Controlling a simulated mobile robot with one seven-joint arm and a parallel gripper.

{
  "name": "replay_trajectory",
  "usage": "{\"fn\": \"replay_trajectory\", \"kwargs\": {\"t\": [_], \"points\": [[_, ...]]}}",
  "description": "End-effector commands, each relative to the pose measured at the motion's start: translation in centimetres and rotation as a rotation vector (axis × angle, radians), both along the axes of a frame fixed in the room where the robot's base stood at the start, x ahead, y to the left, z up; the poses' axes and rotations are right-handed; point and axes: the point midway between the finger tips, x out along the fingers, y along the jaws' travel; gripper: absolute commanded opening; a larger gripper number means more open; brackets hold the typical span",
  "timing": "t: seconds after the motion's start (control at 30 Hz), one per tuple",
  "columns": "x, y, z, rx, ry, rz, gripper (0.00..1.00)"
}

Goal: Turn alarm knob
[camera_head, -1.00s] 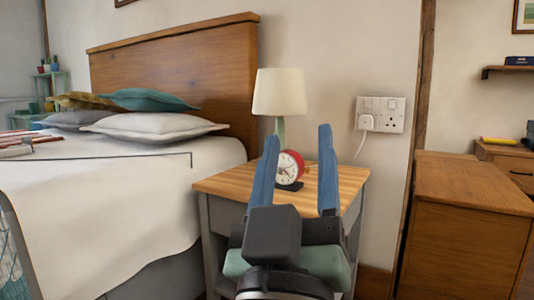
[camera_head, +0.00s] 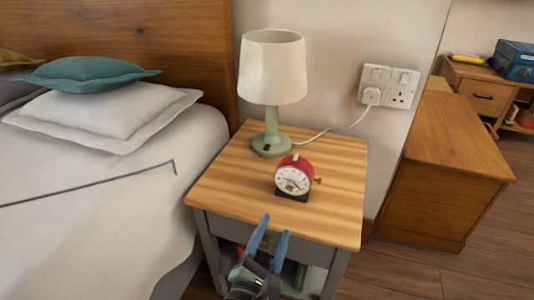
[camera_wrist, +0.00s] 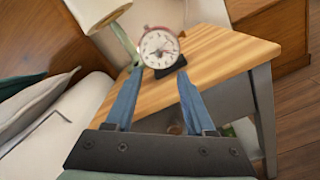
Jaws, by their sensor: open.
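The red alarm clock (camera_head: 293,178) stands upright on the wooden nightstand (camera_head: 225,185), its white dial facing me. A small brass-coloured knob (camera_head: 318,180) sticks out from its right side. My gripper (camera_head: 270,232) is open and empty, at the nightstand's front edge, short of the clock and lower in the picture. Its two blue fingers (camera_wrist: 158,92) point toward the clock in the wrist view, apart from it.
A green lamp (camera_head: 272,85) with a cream shade stands behind the clock, its cord running to the wall socket (camera_head: 388,86). The bed (camera_head: 85,215) is on the left and a wooden cabinet (camera_head: 450,165) on the right. The nightstand top right of the clock is clear.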

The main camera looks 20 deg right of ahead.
Motion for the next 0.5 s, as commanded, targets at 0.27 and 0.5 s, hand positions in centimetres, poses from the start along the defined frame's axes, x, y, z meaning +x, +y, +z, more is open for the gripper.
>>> {"fn": "replay_trajectory", "kwargs": {"t": [0.27,0.5], "points": [[0.2,-0.5,-0.7,-0.086,0.069,-0.004,0.55],[3.8,-3.0,-0.6,-0.083,0.064,-0.006,0.55]]}}
